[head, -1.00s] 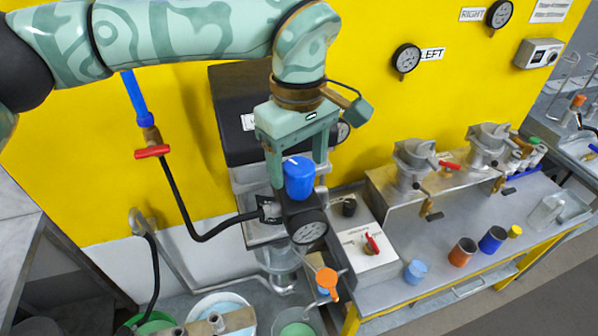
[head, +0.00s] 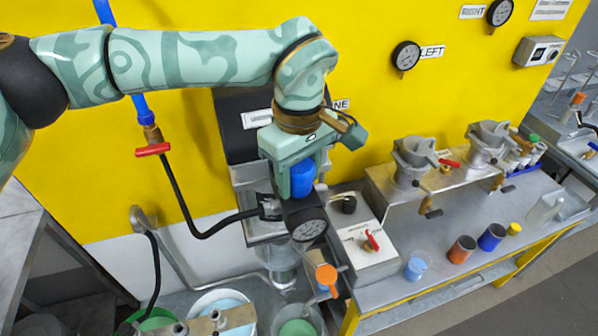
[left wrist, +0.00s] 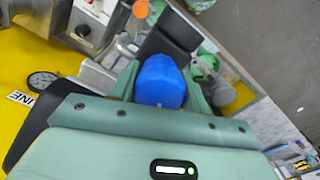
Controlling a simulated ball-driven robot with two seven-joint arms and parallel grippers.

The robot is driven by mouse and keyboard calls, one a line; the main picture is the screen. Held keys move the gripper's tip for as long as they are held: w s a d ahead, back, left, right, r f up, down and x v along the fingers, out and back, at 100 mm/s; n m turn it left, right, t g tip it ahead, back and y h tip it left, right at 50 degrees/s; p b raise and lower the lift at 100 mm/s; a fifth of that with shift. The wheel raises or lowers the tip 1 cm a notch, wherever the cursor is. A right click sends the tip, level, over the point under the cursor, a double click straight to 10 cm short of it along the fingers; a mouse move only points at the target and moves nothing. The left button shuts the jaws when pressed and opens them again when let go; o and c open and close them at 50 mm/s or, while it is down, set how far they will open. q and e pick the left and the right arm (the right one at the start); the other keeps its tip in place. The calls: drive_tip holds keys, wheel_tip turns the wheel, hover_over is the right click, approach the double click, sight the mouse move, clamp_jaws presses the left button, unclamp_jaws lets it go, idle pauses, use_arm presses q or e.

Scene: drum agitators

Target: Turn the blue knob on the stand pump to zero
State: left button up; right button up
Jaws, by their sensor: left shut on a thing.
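The blue knob (head: 303,178) sits on top of the stand pump's dark body (head: 296,211), above the pump's round gauge (head: 310,231). My left gripper (head: 301,188) is over the knob from above, with its fingers on either side, shut on it. In the left wrist view the knob (left wrist: 160,82) stands between the two fingers (left wrist: 161,88). The knob's top is hidden by the gripper in the head view, so its setting cannot be read. My right gripper is not in view.
A black hose (head: 200,232) runs from the red-handled valve (head: 153,150) to the pump. An orange knob (head: 327,276) stands low in front. A box with a red switch (head: 371,241) is close on the right. Cups and metal agitators (head: 415,160) occupy the bench.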

use_arm(q)
drive_tip(key=n+b, duration=0.2)
drive_tip(key=n, duration=0.1)
drive_tip(key=shift+f+n, duration=0.1)
drive_tip(key=shift+n, duration=0.2)
drive_tip(key=n+b, duration=0.3)
drive_tip(key=n, duration=0.2)
drive_tip(key=n+b, duration=0.2)
drive_tip(key=n, duration=0.3)
drive_tip(key=n+b, duration=0.2)
drive_tip(key=n, duration=0.2)
drive_tip(key=shift+r+n, duration=0.2)
drive_tip(key=shift+n, duration=0.1)
drive_tip(key=o, duration=1)
drive_tip(key=shift+c, duration=0.2)
